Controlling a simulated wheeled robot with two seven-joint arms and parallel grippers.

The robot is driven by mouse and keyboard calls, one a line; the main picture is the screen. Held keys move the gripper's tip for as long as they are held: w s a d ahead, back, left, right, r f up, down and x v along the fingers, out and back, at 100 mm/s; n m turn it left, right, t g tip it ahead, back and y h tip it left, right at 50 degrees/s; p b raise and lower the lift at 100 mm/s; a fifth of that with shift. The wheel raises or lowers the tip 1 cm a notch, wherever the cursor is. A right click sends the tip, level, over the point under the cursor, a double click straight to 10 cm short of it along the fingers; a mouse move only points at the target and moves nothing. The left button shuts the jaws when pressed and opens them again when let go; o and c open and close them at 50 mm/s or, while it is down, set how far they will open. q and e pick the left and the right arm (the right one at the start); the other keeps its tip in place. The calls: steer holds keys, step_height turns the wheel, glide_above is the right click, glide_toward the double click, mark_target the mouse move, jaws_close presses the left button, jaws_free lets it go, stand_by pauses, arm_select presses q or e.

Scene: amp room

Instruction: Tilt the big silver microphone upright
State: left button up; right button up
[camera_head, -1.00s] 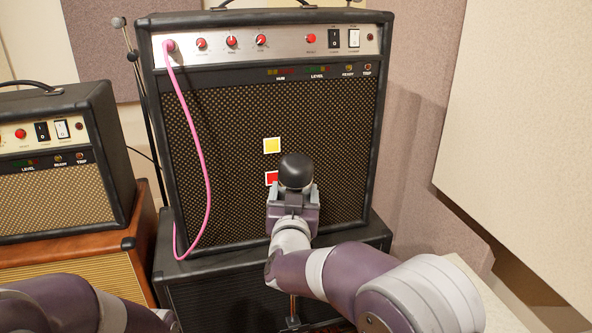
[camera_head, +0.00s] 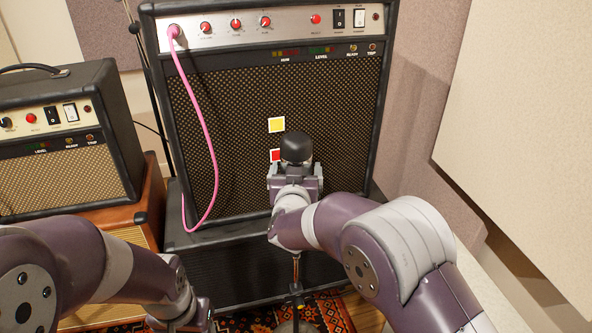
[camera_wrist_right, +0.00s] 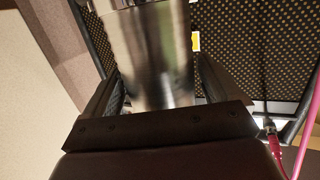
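The big microphone shows its black head (camera_head: 296,147) just above my right gripper (camera_head: 295,180), in front of the big amp's grille. Its thin stand (camera_head: 296,272) runs down below the gripper and looks near vertical. In the right wrist view its silver body (camera_wrist_right: 152,55) lies between the two fingers of my right gripper (camera_wrist_right: 163,92). The fingers are spread at either side of the body, with a narrow gap at the right finger; contact on the left is unclear. My left gripper (camera_head: 188,312) is low at the bottom left, and its fingers are not clear.
The big black amp (camera_head: 340,110) stands behind the microphone on a black cabinet (camera_head: 225,265), a pink cable (camera_head: 207,140) hanging down its front. A smaller amp (camera_head: 65,145) is at left on a brown cabinet (camera_head: 130,215). A wall panel (camera_head: 520,120) closes the right side. A patterned rug (camera_head: 333,312) covers the floor.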

steer(key=s+r+p, duration=0.1)
steer(key=s, duration=1.1)
steer(key=shift+s+a+r+p, duration=0.3)
steer(key=shift+a+r, duration=0.05)
steer(key=shift+r, duration=0.05)
